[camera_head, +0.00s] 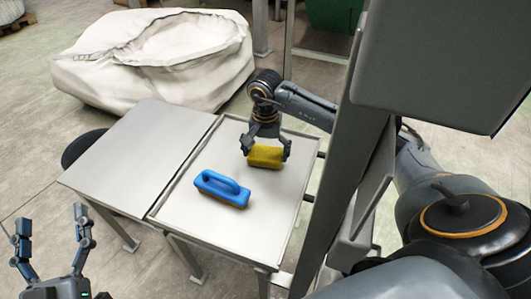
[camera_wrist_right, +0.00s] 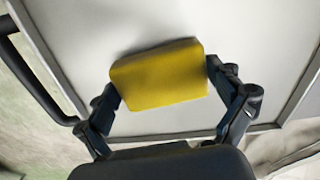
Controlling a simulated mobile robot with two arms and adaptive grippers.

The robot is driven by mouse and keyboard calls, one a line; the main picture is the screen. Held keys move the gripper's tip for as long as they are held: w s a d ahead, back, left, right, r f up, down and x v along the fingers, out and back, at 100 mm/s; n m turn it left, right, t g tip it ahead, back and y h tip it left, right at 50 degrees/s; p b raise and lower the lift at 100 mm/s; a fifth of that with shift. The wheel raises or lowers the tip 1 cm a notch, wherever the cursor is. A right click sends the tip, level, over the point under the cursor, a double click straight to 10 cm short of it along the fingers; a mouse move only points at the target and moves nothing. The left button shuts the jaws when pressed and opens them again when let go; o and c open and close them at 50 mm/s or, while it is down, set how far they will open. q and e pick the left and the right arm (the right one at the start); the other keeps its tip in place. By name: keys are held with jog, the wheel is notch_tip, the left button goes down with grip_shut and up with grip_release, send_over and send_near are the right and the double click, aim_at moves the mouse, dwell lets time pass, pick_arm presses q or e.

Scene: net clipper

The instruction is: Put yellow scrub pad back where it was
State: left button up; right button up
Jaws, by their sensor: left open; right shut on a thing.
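The yellow scrub pad (camera_head: 265,157) is between the fingers of my right gripper (camera_head: 266,151), over the right part of the metal table. In the right wrist view the pad (camera_wrist_right: 160,76) sits between both fingertips of my right gripper (camera_wrist_right: 167,86), which is shut on it. I cannot tell whether the pad touches the table top. A blue-handled scrub block (camera_head: 222,188) lies on the table, to the left of and nearer than the pad. My left gripper (camera_head: 51,232) is open and empty at the lower left, off the table.
The metal table has a rimmed right section (camera_head: 255,215) and a bare flat left section (camera_head: 140,150). A large white sack (camera_head: 150,60) stands behind it. A dark round seat (camera_head: 82,148) is at the left edge. My column blocks the right side of the head view.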

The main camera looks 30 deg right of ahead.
aim_at(265, 153)
jog(key=shift+f, duration=0.1)
jog(key=o, duration=0.8)
jog(key=shift+c, duration=0.2)
pick_arm(q)
jog(key=shift+s+r+h, duration=0.1)
jog(key=shift+r+h, duration=0.2)
jog(key=shift+r, duration=0.05)
pick_arm(e)
notch_tip(265, 153, up, 6)
jog(key=shift+w+r+p, duration=0.1)
jog(key=shift+r+p, duration=0.1)
jog(key=shift+p, duration=0.85)
pick_arm(q)
notch_tip(265, 153, down, 15)
jog(key=s+a+g+y+p, duration=0.1)
jog(key=s+a+g+y, duration=0.1)
jog(key=g, duration=0.6)
jog(key=shift+s+a+r+g+y, duration=0.15)
jog(key=shift+a+g+y, duration=0.25)
jog(key=shift+y, duration=0.3)
pick_arm(e)
notch_tip(265, 153, up, 6)
jog(key=shift+f, duration=0.1)
pick_arm(q)
jog(key=shift+d, duration=0.1)
